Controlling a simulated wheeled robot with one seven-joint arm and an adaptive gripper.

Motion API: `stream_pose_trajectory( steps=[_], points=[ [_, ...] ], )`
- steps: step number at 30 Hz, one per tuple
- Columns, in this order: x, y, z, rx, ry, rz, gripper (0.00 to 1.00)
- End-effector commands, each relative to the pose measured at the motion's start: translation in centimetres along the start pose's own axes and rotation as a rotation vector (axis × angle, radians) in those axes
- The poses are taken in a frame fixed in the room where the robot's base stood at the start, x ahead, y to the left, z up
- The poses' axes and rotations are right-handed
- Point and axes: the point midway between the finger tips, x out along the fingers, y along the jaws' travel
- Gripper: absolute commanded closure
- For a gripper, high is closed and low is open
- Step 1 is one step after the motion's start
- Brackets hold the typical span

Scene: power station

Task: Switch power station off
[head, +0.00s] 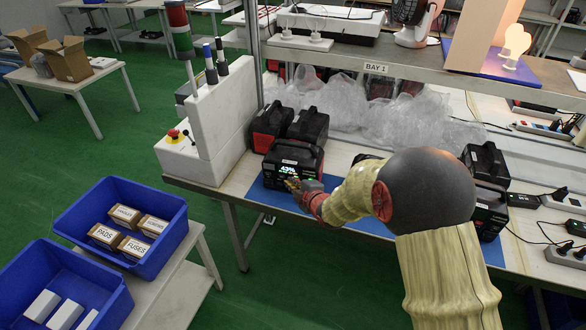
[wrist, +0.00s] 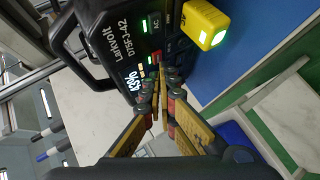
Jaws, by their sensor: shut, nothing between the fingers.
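The black power station (head: 293,158) stands on a blue mat at the bench's front edge, its display lit and reading 43%. The wrist view shows its front panel (wrist: 115,38) sideways, with the name Larkvolt, the lit 43% display and green-lit buttons, one marked AC (wrist: 155,22). A yellow block (wrist: 205,24) with a glowing white-green face sits at the panel's right in that view. My gripper (head: 291,186) is shut and empty, its fingertips (wrist: 160,82) at or very close to the panel's lower part. The fingers hide what lies under them; I cannot tell whether they touch.
Several similar black power stations stand behind and to the right, one at the right (head: 486,166). Clear plastic bags (head: 390,110) fill the bench's back. A white stand with a red button (head: 173,133) is at the left. Blue bins (head: 172,240) stand lower left.

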Motion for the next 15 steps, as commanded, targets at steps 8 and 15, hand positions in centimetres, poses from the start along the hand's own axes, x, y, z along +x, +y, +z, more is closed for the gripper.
stream_pose_trajectory(
  steps=[8,15],
  points=[
    [0.23,0.13,0.17,0.0,0.0,0.0,1.0],
    [0.4,0.25,0.29,0.0,0.0,0.0,1.0]
  ],
)
